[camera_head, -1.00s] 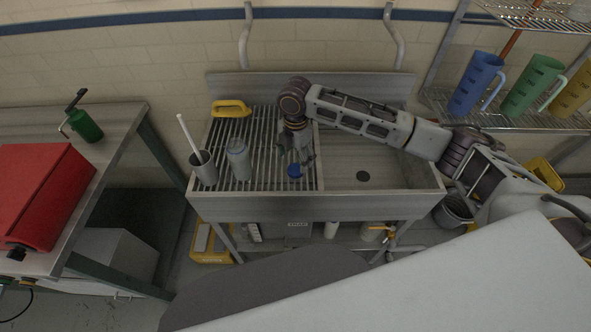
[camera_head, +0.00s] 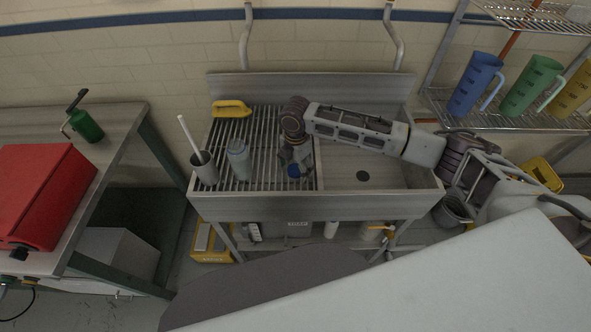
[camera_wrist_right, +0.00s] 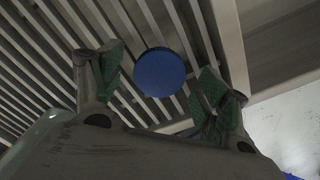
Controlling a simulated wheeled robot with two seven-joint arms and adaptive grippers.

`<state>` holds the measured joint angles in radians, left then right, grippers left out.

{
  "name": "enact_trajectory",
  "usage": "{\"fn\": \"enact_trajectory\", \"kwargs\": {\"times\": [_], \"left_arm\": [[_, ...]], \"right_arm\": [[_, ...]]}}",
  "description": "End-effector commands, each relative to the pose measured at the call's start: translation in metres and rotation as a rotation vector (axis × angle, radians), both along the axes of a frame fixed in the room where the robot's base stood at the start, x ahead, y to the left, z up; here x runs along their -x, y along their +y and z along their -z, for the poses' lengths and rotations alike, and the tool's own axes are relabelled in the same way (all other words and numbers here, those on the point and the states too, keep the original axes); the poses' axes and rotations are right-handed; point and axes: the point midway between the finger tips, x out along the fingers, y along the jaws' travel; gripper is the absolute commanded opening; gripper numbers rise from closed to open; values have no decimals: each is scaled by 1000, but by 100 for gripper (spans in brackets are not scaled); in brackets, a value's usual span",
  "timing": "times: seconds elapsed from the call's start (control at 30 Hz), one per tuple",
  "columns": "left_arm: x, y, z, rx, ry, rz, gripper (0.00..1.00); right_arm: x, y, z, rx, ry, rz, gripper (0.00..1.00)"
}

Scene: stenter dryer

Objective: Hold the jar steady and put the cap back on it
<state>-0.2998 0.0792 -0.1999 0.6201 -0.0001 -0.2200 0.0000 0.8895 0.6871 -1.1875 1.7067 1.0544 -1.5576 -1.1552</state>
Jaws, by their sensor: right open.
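The blue cap (camera_head: 294,171) lies on the slatted drainboard of the sink, near its right edge. In the right wrist view the cap (camera_wrist_right: 160,72) is a blue disc just beyond and between the two green-padded fingers. My right gripper (camera_head: 296,168) is open around or just above the cap, pointing down; in the wrist view the gripper (camera_wrist_right: 160,90) holds nothing. The grey jar (camera_head: 238,160) stands upright on the drainboard to the left of the cap, apart from my gripper. My left gripper is in neither view.
A grey cup (camera_head: 204,170) with a white stick stands left of the jar. A yellow-handled brush (camera_head: 231,108) lies at the back of the drainboard. The sink basin (camera_head: 362,160) to the right is empty. A shelf holds blue (camera_head: 474,86), green and yellow jugs.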

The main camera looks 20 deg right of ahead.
Motion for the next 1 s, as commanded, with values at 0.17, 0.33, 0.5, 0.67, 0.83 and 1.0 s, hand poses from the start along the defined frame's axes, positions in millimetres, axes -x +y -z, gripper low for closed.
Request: {"fn": "enact_trajectory", "kwargs": {"times": [0.17, 0.33, 0.5, 0.67, 0.83, 1.0], "left_arm": [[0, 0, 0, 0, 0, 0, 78], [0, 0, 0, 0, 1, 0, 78], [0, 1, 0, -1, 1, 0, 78], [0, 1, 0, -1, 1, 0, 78], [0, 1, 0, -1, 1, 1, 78], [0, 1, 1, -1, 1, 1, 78]], "right_arm": [[0, 0, 0, 0, 0, 0, 75], [0, 0, 0, 0, 0, 0, 54], [0, 0, 0, 0, 0, 0, 42], [0, 0, 0, 0, 0, 0, 41], [0, 0, -1, 0, 0, 0, 41], [0, 0, -9, 0, -1, 0, 41]]}}
